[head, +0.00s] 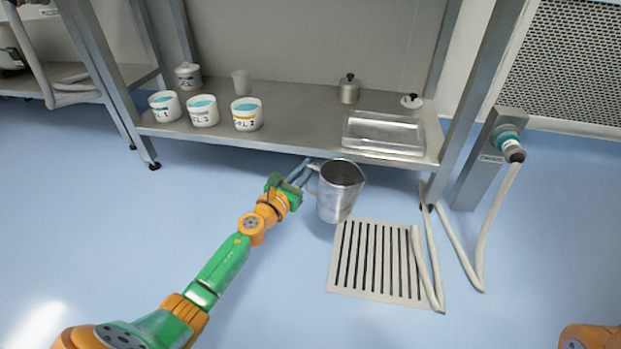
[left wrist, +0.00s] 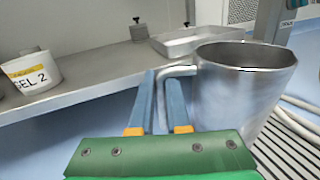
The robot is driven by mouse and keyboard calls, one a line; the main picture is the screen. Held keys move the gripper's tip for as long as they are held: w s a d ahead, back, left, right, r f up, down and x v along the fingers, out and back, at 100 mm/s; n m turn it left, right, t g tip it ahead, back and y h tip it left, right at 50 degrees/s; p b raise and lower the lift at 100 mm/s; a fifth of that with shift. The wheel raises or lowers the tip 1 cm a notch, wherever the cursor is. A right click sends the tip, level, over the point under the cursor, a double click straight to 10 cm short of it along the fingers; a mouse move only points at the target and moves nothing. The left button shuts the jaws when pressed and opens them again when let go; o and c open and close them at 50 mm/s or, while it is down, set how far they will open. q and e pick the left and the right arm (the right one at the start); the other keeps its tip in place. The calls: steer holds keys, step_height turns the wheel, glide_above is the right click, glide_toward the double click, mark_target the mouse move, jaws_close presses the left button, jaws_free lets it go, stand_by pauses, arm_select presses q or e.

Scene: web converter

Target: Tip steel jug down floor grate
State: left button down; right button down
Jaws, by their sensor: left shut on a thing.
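The steel jug (head: 338,192) is upright and held in the air in front of the bench, near the back left of the floor grate in the head view. My left gripper (head: 306,174) is shut on the jug's handle, which sits on the jug's left side. In the left wrist view the jug (left wrist: 236,92) shows at the right, with its handle between the fingers (left wrist: 160,100). The jug's inside is dark and its contents cannot be made out. The slotted floor grate (head: 378,262) lies in the blue floor; part of it shows in the left wrist view (left wrist: 285,150). My right gripper is out of view.
A steel bench (head: 280,115) holds several labelled tubs, including one marked GEL 2 (head: 246,116), and a shallow tray (head: 384,134). A pale hose (head: 480,260) runs from a drain post (head: 488,160) and lies across the grate's right side. The floor left of the grate is clear.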

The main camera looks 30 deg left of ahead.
arm_select(q)
steer(key=shift+a+r+n, duration=0.1)
steer(key=shift+a+n, duration=0.1)
steer(key=shift+n, duration=0.1)
step_height(320, 180, up, 3)
steer(key=p, duration=0.3)
steer(key=shift+r, duration=0.15)
steer(key=shift+f, duration=0.2)
steer(key=shift+r, duration=0.1)
